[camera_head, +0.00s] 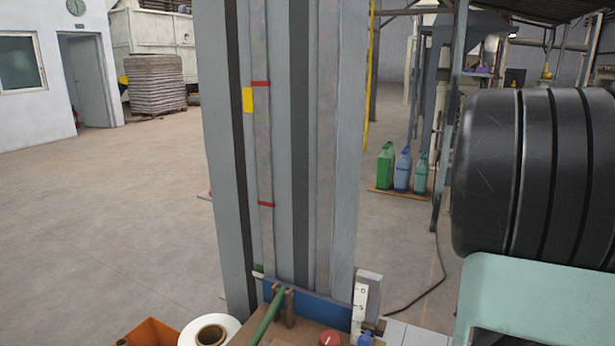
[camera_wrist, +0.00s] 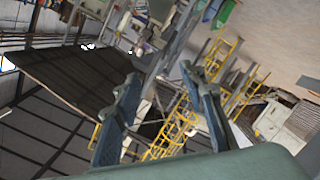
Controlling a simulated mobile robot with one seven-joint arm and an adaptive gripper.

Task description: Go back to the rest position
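My gripper (camera_wrist: 160,75) shows in the wrist view with its two dark blue-grey fingers spread apart. The space between them is empty, and neither finger visibly touches anything. Behind the fingers are the roof, a yellow ladder-like frame (camera_wrist: 178,125) and the hall floor, seen tilted. In the head view I cannot make out my gripper.
A tall grey upright (camera_head: 275,150) fills the middle of the head view. Below it is a bench top with a green rod (camera_head: 267,318), a white roll (camera_head: 210,335) and an orange bin (camera_head: 152,333). Jugs (camera_head: 403,168) stand farther back. Open floor lies left.

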